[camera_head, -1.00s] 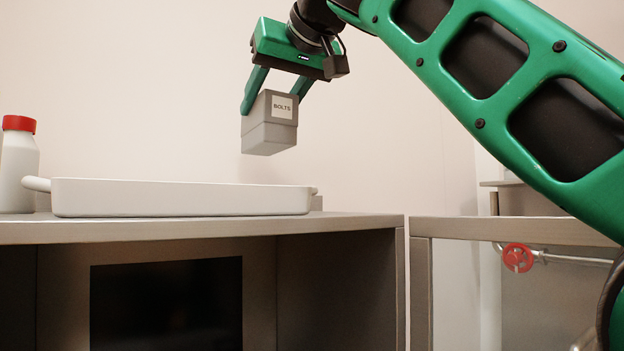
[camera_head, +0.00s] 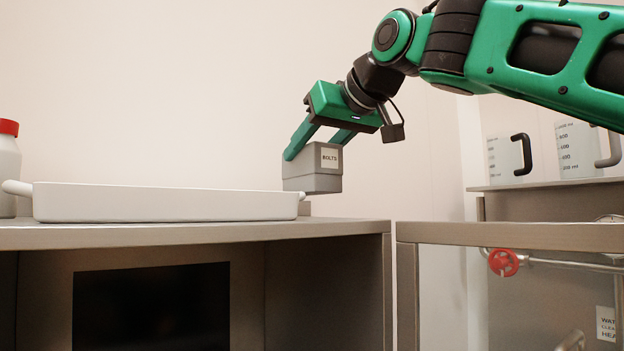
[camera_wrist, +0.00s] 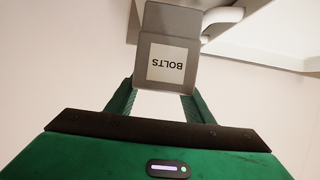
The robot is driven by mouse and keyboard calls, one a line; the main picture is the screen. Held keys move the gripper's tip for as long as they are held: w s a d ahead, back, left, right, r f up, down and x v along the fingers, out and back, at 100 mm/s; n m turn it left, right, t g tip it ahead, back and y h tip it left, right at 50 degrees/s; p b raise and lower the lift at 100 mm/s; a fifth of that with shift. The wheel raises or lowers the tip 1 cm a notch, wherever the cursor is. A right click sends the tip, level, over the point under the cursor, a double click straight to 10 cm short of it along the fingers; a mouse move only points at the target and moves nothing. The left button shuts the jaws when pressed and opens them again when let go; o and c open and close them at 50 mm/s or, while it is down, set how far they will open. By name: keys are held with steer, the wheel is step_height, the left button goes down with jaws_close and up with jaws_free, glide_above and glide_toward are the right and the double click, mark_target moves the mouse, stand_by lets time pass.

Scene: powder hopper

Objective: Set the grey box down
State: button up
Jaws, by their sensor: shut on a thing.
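The grey box (camera_head: 313,180), with a white label reading BOLTS, hangs above the right end of the counter (camera_head: 345,228). My gripper (camera_head: 318,147) is shut on it, with a green finger on each side. A gap seems to show between the box's underside and the counter top. In the wrist view the box (camera_wrist: 168,62) sits between my fingers (camera_wrist: 158,100), its label upside down in the picture. The box's far side is hidden.
A white tray (camera_head: 165,205) with handles lies on the counter, left of the box. A red-capped white bottle (camera_head: 8,165) stands far left. A gap splits this counter from the right one (camera_head: 510,236), with measuring jugs (camera_head: 506,158) behind.

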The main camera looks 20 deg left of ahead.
mark_target(330, 154)
steer(key=shift+d+f, duration=0.1)
steer(key=shift+f, duration=2)
steer(key=o, duration=1.2)
steer(key=v, duration=1.2)
steer(key=shift+w, duration=0.1)
